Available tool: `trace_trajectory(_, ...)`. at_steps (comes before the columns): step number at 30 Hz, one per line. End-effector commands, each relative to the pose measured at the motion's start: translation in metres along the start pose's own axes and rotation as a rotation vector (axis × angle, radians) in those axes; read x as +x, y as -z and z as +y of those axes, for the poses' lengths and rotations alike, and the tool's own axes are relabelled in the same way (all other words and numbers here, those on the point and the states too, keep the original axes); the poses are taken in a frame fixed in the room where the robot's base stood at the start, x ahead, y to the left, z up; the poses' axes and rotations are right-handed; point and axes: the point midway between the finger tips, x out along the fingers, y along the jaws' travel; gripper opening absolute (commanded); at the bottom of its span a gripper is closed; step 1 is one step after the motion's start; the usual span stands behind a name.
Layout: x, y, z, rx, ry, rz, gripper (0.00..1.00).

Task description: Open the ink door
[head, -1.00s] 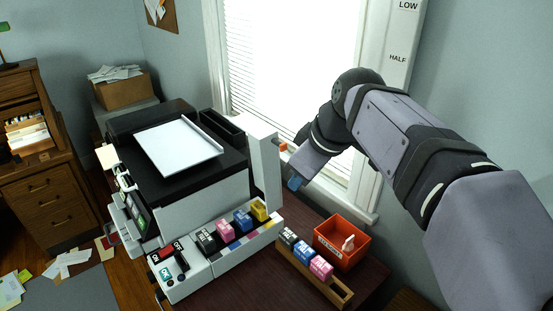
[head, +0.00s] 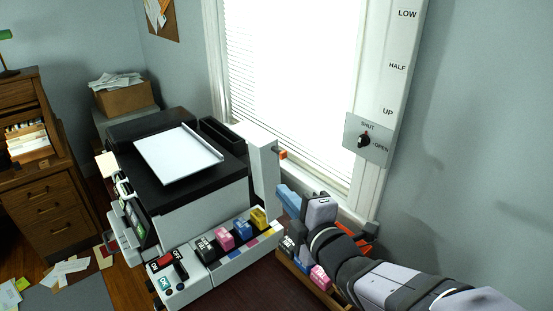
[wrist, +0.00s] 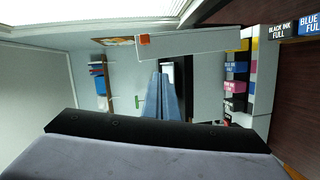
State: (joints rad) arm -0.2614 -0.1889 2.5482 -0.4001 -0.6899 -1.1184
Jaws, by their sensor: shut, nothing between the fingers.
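The ink door (head: 263,165) is a tall white panel standing out at the right end of the printer (head: 205,215). It has an orange tab (head: 283,154) on its right edge. In the wrist view the door (wrist: 195,43) runs across the upper middle with its orange tab (wrist: 144,40) at the left end. The row of ink cartridges (head: 240,230) at the printer's front is exposed. My gripper (head: 283,188) has blue fingers, shut and empty, just right of the door and below the tab. In the wrist view my gripper (wrist: 166,76) points toward the scene beyond; I cannot tell whether it touches the door.
A wooden rack of spare cartridges (head: 320,277) stands front right, partly hidden by my arm. An orange bin there is mostly hidden too. The window (head: 290,90) and a SHUT/OPEN switch plate (head: 367,140) are behind. A drawer cabinet (head: 45,200) stands at left.

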Motion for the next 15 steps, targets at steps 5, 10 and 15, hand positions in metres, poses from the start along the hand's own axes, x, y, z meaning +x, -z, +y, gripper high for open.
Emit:
trace_trajectory(5,-0.001,0.011,0.024,-0.036,-0.098,0.044,0.0)
trace_trajectory(10,-0.001,0.012,0.025,-0.059,-0.102,0.044,0.0)
trace_trajectory(15,0.002,0.012,0.027,-0.056,-0.1,0.044,0.0)
